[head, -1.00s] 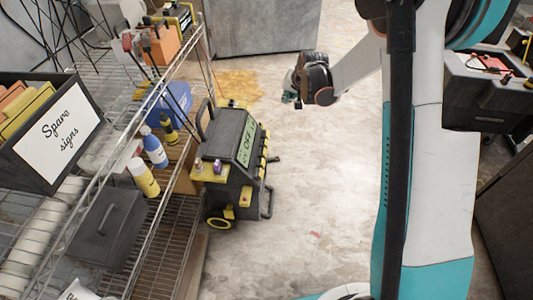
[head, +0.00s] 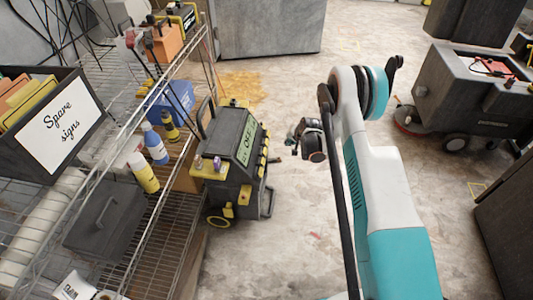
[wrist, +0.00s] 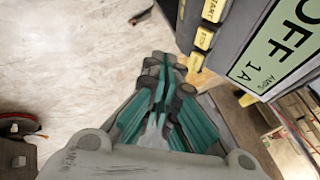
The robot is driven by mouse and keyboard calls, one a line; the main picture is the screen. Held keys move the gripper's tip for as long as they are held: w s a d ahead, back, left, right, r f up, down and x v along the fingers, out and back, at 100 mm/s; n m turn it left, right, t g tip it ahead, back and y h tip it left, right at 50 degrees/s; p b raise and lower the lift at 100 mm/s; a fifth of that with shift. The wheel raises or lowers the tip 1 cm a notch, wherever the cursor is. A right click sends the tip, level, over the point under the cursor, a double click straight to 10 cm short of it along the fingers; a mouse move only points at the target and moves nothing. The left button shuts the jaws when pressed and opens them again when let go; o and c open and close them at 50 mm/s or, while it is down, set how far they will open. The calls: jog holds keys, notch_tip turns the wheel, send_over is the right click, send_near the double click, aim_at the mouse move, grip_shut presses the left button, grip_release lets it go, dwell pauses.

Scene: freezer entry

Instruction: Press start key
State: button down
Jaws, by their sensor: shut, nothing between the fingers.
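A dark wheeled machine (head: 228,184) with yellow parts stands on the floor beside the shelf in the head view. Its green display (wrist: 288,45) reads OFF and 1 A in the wrist view. A column of yellow keys runs along its edge; the start key (wrist: 213,10) reads START at the top of the wrist view, with a STOP key (wrist: 204,38) beside it. My gripper (wrist: 170,75) is shut and empty, with its tips near the lower keys and apart from the start key. In the head view my gripper (head: 292,137) is just right of the machine.
A wire shelf (head: 160,240) with bottles and a spare signs box (head: 60,125) stands at the left. A grey floor machine (head: 470,95) is at the right. The floor between is clear, with a yellow stain (head: 242,87) behind.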

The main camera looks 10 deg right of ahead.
aim_at(265, 151)
jog(key=shift+s+f, duration=0.1)
jog(key=shift+f, duration=0.45)
jog(key=w+a+f, duration=0.2)
jog(key=a+f, duration=0.2)
jog(key=a, duration=0.3)
jog(key=shift+w+f+b, duration=0.2)
jog(key=shift+f+b, duration=0.1)
jog(key=shift+b, duration=0.1)
jog(key=shift+a, duration=0.1)
dwell(1.2)
jog(key=shift+w+a+f, duration=0.1)
jog(key=shift+a+f, duration=0.1)
jog(key=shift+a, duration=0.05)
dwell(0.5)
jog(key=shift+d+r, duration=0.25)
jog(key=shift+d, duration=0.1)
